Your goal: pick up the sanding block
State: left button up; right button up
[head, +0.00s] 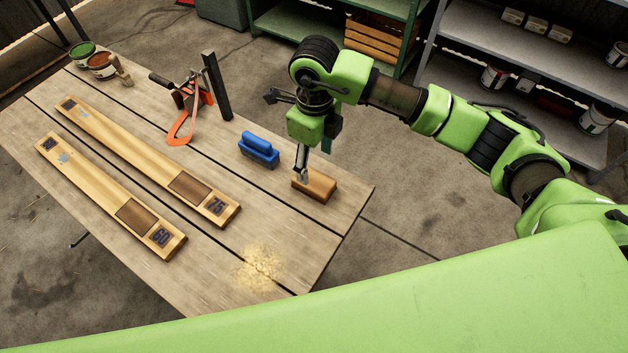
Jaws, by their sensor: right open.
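A tan block (318,188), plain and rectangular, lies on the wooden table near its right corner. A blue block with a raised grip (258,152) lies a little to its left and farther back. Which of the two is the sanding block is not marked. My right gripper (305,173) is open and points down at the tan block, with a fingertip at its upper left part. The fingers hide some of that block, and I cannot tell whether they touch it. My left gripper is out of view.
Two long boards (150,160) (105,195) marked 75 and 60 lie on the table (205,265). An orange clamp (180,130), a dark upright bar (216,88) and paint cans (101,66) stand behind. Yellowish dust covers the front. Metal shelves (480,55) are beyond.

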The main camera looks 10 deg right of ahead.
aim_at(314, 180)
notch_tip(314, 180, down, 4)
jog(key=shift+r, duration=0.25)
jog(key=shift+f+p, duration=0.45)
jog(key=shift+f, duration=0.1)
notch_tip(314, 180, down, 4)
jog(key=shift+w+f+p, duration=0.1)
jog(key=shift+f+p, duration=0.1)
jog(key=shift+p, duration=0.35)
jog(key=c, duration=1.2)
